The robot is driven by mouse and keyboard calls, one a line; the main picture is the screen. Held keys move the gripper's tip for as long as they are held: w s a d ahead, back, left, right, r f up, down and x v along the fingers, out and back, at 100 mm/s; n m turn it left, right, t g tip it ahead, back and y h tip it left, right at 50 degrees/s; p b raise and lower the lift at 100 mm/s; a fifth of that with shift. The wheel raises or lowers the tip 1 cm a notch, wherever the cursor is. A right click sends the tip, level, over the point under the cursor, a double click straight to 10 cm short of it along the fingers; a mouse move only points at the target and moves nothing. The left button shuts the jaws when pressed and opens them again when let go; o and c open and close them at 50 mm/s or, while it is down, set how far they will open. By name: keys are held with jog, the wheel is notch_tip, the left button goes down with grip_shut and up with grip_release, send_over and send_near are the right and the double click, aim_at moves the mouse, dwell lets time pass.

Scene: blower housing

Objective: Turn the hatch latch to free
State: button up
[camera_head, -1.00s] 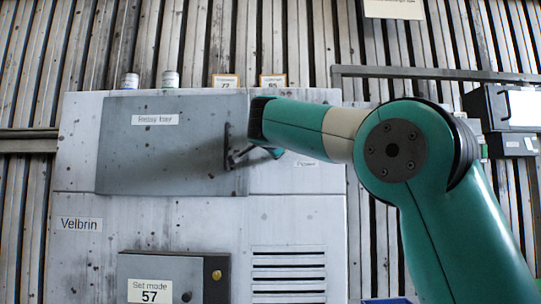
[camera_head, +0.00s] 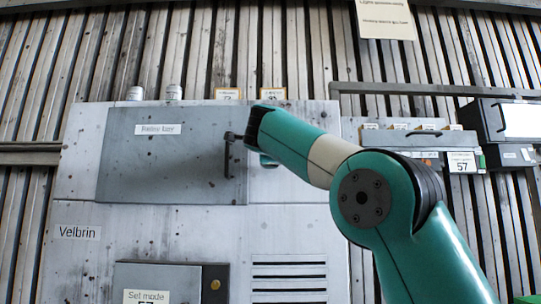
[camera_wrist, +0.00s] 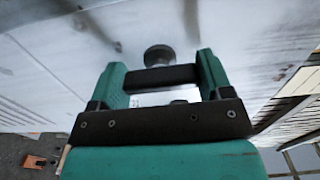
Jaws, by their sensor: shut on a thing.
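The grey hatch (camera_head: 160,175), its label hard to read, is closed flat on the pale housing. A dark upright handle (camera_head: 228,158) sits at its right edge. My gripper (camera_head: 267,160) is just right of that edge, mostly hidden behind my forearm. In the wrist view, my gripper (camera_wrist: 161,62) has its two green fingers at the ends of a dark bar, which looks like the hatch latch (camera_wrist: 160,78). A round dark knob (camera_wrist: 159,55) shows just beyond the bar. The latch's exact angle cannot be told.
A grey box labelled "Set mode" (camera_head: 155,275) is low on the housing, left of a vent (camera_head: 288,280). Jars (camera_head: 174,92) and small cards stand on top. A shelf with boxes (camera_head: 415,135) is at right, behind my arm.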

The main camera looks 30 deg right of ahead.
dwell(0.4)
jog(key=o, duration=0.9)
jog(key=b+v, duration=0.4)
jog(key=v, duration=1.3)
jog(key=shift+s+a, duration=0.15)
jog(key=shift+s, duration=0.05)
